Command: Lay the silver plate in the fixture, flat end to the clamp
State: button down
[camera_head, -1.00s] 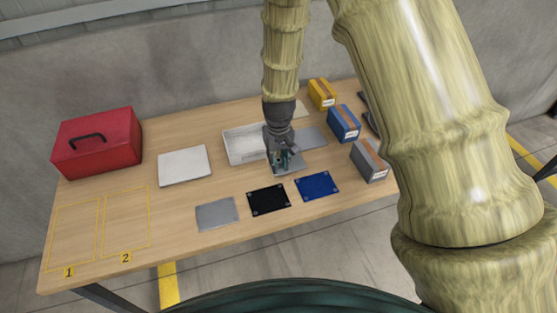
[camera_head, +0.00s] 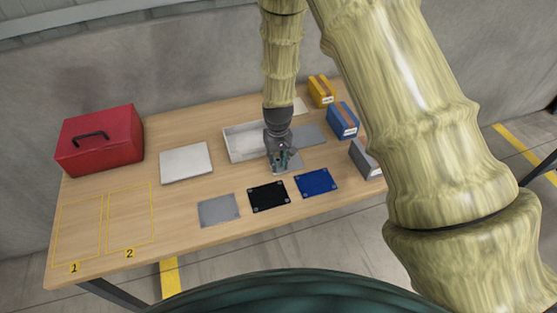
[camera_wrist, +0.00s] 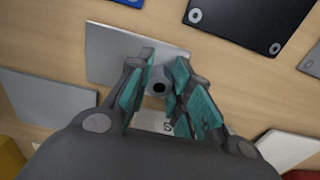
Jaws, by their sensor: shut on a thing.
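A silver-grey plate (camera_wrist: 115,52) lies below my fingertips in the wrist view. It shows partly beside the gripper in the head view (camera_head: 294,163). My gripper (camera_wrist: 157,95) is closed in at the plate's edge, around a small round part with a dark centre. The fingers hide the part of the plate they hold, and I cannot tell which end is flat. A second grey plate (camera_head: 310,135) lies behind to the right, and a grey plate with corner dots (camera_head: 219,210) lies at the front. I cannot make out which thing is the fixture or its clamp.
A black plate (camera_head: 268,196) and a blue plate (camera_head: 317,183) lie in front. A white tray (camera_head: 234,154) stands behind left, with a white panel (camera_head: 186,162) and red toolbox (camera_head: 100,139) farther left. Boxes stand at right, including a blue one (camera_head: 343,121). Outlined areas at left are empty.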

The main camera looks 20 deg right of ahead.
jog(key=shift+f, duration=0.1)
jog(key=c, duration=1.3)
grip_release()
